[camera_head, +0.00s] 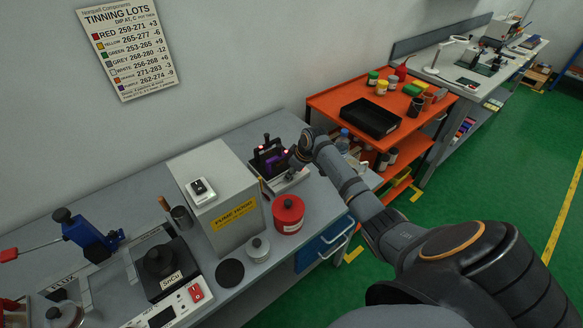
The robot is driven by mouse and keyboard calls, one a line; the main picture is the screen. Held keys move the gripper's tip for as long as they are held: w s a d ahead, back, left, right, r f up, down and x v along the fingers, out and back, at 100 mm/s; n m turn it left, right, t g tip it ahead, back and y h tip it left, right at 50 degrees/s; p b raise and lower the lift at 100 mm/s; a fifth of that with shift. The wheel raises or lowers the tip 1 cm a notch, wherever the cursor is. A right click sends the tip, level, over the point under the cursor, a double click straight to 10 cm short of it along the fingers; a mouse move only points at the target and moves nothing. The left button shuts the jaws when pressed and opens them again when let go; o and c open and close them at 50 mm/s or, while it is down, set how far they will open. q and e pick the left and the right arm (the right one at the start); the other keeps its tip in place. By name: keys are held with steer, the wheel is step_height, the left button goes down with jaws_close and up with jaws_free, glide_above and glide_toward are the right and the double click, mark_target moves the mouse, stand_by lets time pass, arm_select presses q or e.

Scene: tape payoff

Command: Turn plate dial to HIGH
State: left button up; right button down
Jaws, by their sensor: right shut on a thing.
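My right arm reaches in from the lower right to a small device with a pale base (290,183) at the back of the grey bench. The device carries a dark frame with small red lights and a purple piece (274,166). My right gripper (296,160) is at the device's right side, shut on what seems to be the plate dial. The dial itself is hidden by the gripper and wrist, so its setting cannot be read. My left gripper is not in view.
A grey box with a yellow label (234,213) stands just left of the device. A red canister (288,213) stands in front of it. An orange shelf unit (428,119) with a black tray (370,119) is to the right. A solder pot (164,262) sits further left.

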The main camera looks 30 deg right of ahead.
steer(key=m+p, duration=0.1)
steer(key=m+h+p, duration=0.1)
steer(key=m+p, duration=0.1)
steer(key=shift+a+r, duration=0.15)
steer(key=shift+r, duration=0.1)
steer(key=shift+f+m+h+p, duration=0.15)
steer(key=shift+m+h+p, duration=0.55)
steer(key=shift+m+p, duration=0.8)
steer(key=c, duration=1.1)
jaws_free()
steer(key=shift+f, duration=0.1)
steer(key=shift+c, duration=0.2)
steer(key=v, duration=1.2)
steer(key=shift+a, duration=0.1)
